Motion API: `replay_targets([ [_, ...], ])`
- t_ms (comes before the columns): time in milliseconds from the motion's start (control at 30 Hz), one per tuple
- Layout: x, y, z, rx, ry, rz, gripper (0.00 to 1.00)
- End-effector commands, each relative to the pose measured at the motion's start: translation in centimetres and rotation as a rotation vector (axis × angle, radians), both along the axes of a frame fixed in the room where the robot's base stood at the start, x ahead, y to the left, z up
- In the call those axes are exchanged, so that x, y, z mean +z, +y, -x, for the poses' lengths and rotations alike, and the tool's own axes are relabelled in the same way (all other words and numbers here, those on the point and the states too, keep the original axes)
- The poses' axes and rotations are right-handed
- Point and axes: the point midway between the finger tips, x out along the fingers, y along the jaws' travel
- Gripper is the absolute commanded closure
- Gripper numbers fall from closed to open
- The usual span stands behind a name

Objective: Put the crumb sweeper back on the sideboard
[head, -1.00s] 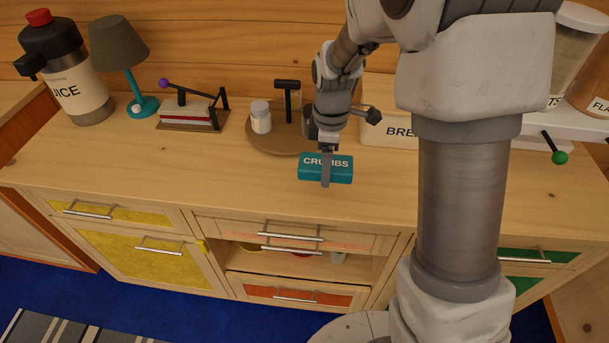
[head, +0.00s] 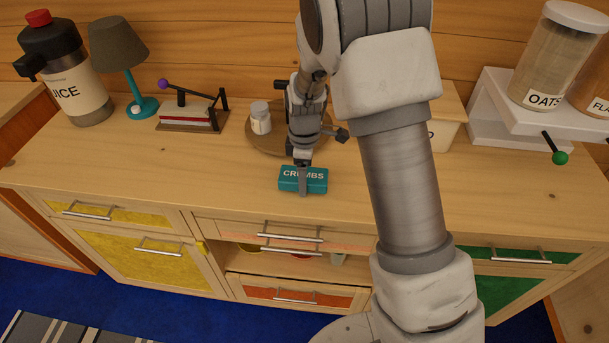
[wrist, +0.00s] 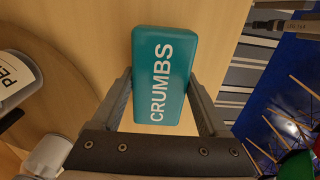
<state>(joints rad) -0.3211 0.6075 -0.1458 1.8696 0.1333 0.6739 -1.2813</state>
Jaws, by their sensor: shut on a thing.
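The crumb sweeper is a teal block marked CRUMBS (head: 290,184), seen in the head view over the front middle part of the sideboard top (head: 215,180). My gripper (head: 303,180) is shut on it from above, with one finger across its front face. In the wrist view the crumb sweeper (wrist: 163,75) sits between the two fingers (wrist: 163,102). I cannot tell whether its underside touches the wood or hangs just above it.
Behind my gripper is a round wooden board (head: 262,140) with a white jar (head: 261,120). Left are a small book press (head: 190,112), a teal lamp (head: 120,50) and a juice jug (head: 68,75). A bread box (head: 450,115) and white shelf (head: 500,110) stand right. The sideboard's front left is clear.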

Motion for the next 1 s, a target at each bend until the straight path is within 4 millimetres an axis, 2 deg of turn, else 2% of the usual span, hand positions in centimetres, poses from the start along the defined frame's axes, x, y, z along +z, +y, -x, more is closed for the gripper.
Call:
replay_targets([
  [133,-0.5,0.0,0.0,0.000,0.000,0.000,0.75],
  [167,-0.3,0.0,0.0,0.000,0.000,0.000,0.17],
  [267,-0.3,0.0,0.0,0.000,0.000,0.000,0.00],
  [500,-0.2,0.0,0.0,0.000,0.000,0.000,0.00],
  [633,0.6,0.0,-0.1,0.000,-0.002,-0.001,0.00],
  [767,3.0,0.0,-0.1,0.001,-0.006,-0.003,0.00],
  [1000,8.3,0.0,-0.1,0.000,-0.005,-0.002,0.00],
])
